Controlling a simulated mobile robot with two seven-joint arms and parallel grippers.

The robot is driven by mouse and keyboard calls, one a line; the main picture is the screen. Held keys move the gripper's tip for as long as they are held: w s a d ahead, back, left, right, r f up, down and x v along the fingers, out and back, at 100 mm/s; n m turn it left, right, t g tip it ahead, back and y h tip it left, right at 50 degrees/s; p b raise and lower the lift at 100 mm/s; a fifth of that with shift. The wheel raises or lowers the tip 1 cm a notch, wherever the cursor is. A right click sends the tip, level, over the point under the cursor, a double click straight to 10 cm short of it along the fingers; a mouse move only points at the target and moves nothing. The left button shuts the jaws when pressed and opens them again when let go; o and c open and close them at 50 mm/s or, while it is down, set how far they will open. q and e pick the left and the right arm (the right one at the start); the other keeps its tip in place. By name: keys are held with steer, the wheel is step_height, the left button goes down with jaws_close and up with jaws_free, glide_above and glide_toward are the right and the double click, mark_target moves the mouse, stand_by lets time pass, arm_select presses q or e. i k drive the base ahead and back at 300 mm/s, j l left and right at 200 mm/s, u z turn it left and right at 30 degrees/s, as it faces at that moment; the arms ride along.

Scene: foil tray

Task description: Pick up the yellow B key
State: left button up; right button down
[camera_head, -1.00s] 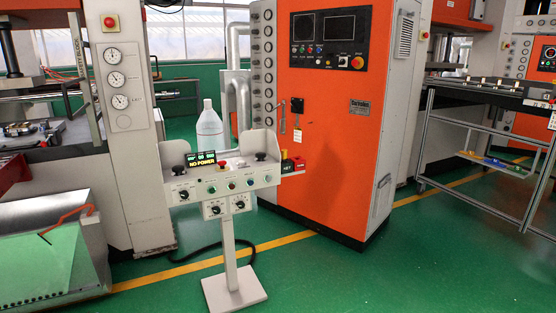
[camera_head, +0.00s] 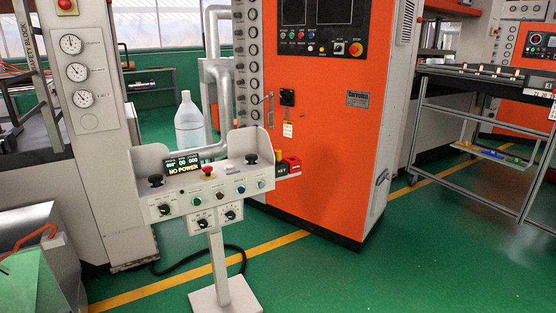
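I cannot make out a yellow B key in the head view. A small red and black box (camera_head: 293,165) sits at the right side of the grey control console (camera_head: 166,208), with partly readable white lettering. The console stands on a post and carries a red button (camera_head: 207,172), knobs, and a display (camera_head: 183,168) reading "NO POWER". A switch with a tag (camera_head: 288,130) hangs on the orange cabinet (camera_head: 330,190), too small to read. Neither of my grippers is in view.
A press column with gauges (camera_head: 77,72) is at left, and a metal-framed table (camera_head: 424,135) at right. The console's base plate (camera_head: 225,296) rests on green floor, open at front right (camera_head: 400,270).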

mark_target(277, 152)
steer(key=i+l+u, duration=0.35)
steer(key=i+l, duration=1.5)
